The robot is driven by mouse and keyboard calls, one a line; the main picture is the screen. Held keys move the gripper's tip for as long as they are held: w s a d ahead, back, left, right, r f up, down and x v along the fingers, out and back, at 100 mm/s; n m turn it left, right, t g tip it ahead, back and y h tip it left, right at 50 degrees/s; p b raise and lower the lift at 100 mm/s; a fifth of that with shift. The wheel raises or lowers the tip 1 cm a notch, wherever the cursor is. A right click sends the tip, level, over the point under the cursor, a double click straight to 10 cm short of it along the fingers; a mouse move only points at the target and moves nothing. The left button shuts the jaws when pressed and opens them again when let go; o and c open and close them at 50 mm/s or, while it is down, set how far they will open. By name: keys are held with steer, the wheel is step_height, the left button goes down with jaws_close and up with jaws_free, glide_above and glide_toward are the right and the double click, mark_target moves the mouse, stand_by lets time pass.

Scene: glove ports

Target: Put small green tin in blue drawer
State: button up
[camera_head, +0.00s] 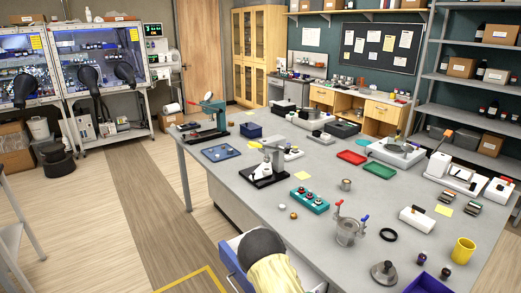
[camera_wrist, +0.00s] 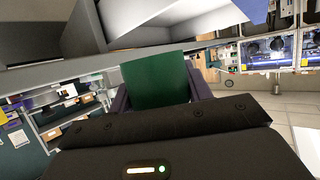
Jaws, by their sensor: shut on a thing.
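The small green tin (camera_wrist: 157,80) shows in the wrist view as a dark green block between the fingers of my gripper (camera_wrist: 159,91). My gripper is shut on it and holds it clear of any surface that I can see. In the head view the tin and the fingers are hidden; my arm shows at the bottom centre. A blue panel (camera_head: 231,262) beside my arm, at the table's near edge, looks like the blue drawer standing out. My arm covers part of it, and its inside is not clear.
The grey table (camera_head: 225,175) carries a teal block with several knobs (camera_head: 309,200), a black-based press (camera_head: 266,168), a glass vessel (camera_head: 347,231) and a yellow cup (camera_head: 463,250). A blue bin (camera_head: 251,130) stands farther back. The floor (camera_head: 120,185) left of the table is clear.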

steer(key=s+f, duration=0.4)
steer(key=f, duration=0.1)
steer(key=shift+s+f, duration=0.15)
steer(key=shift+f, duration=0.05)
stand_by(1.0)
stand_by(0.4)
